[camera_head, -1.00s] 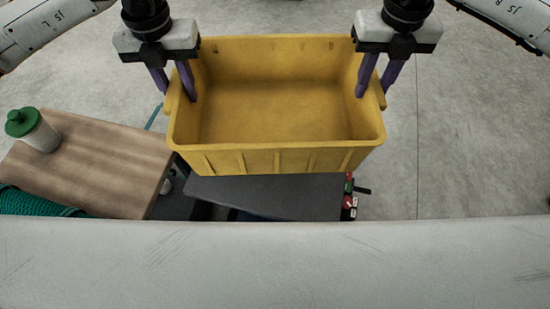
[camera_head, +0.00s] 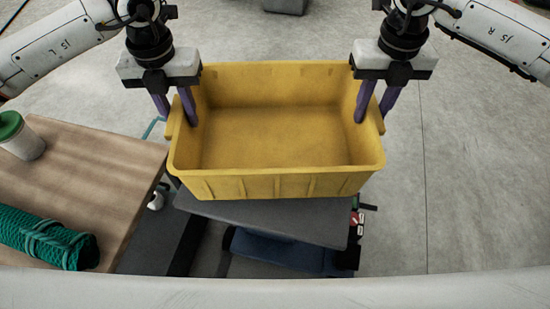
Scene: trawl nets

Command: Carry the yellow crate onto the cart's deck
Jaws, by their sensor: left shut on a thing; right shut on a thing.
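The yellow crate (camera_head: 275,186) is empty and looks level in the middle of the head view. My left gripper (camera_head: 176,112) is shut on the crate's left end wall at the rim. My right gripper (camera_head: 375,108) is shut on its right end wall at the rim. The cart's dark grey deck (camera_head: 285,216) shows below the crate's near side, and the crate overlaps part of it in the picture. The rest of the deck is hidden behind the crate. I cannot tell whether the crate's bottom touches the deck.
A wooden table (camera_head: 100,175) stands at the left, close to the deck. It bears a green rolled net (camera_head: 45,238) and a white cup with a green lid (camera_head: 20,138). Small red and black parts (camera_head: 356,220) sit at the deck's right edge. Bare floor (camera_head: 470,180) lies to the right.

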